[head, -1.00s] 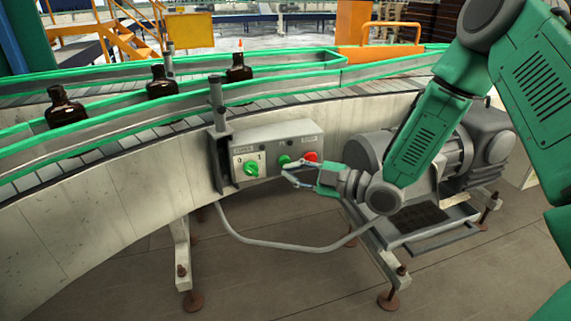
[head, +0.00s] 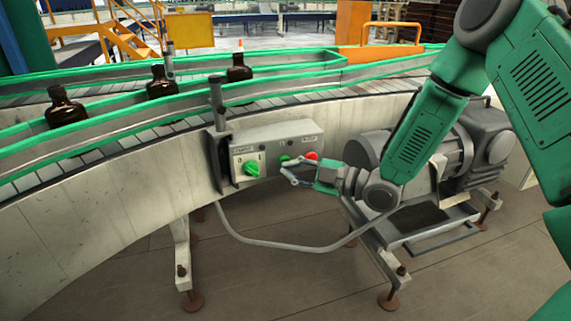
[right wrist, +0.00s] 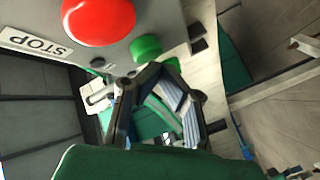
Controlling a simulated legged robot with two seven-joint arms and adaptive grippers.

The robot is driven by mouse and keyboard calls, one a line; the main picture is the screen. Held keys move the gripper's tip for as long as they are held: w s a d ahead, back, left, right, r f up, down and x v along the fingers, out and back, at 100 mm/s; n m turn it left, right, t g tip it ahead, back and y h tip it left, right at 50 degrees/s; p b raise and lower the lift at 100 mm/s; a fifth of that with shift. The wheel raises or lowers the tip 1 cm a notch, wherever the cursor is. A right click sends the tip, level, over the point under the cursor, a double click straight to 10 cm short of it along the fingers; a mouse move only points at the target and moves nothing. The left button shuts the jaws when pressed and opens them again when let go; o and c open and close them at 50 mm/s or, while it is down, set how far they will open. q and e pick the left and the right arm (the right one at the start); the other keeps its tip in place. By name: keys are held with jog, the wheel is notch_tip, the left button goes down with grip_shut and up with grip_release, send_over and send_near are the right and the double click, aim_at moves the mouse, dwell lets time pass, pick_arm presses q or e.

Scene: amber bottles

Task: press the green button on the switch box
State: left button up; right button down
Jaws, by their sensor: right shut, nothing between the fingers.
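The switch box (head: 278,135) is a grey box on the side of the conveyor. Its green button (head: 284,160) sits between a green selector knob (head: 253,168) and a red button (head: 312,156). My right gripper (head: 285,168) is shut and empty, with its tips just below the green button. In the right wrist view the green button (right wrist: 146,48) shows just beyond the shut fingers (right wrist: 152,70), beside the large red button (right wrist: 98,20). I cannot tell whether the tips touch the green button. My left gripper is not in view.
A grey post (head: 217,100) stands at the box's left. A motor (head: 435,150) sits to the right, behind my right arm. A grey cable (head: 270,243) loops below the box. Several dark bottles (head: 160,82) stand on the conveyor above. The floor in front is clear.

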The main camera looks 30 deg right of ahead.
jog(key=shift+w+d, duration=0.1)
jog(key=shift+w, duration=0.35)
dwell(0.6)
dwell(0.4)
jog(key=shift+s+a, duration=0.2)
jog(key=shift+s, duration=0.65)
jog(key=s, duration=0.2)
jog(key=s+a+p, duration=0.1)
jog(key=s, duration=0.2)
jog(key=shift+a, duration=0.1)
dwell(0.6)
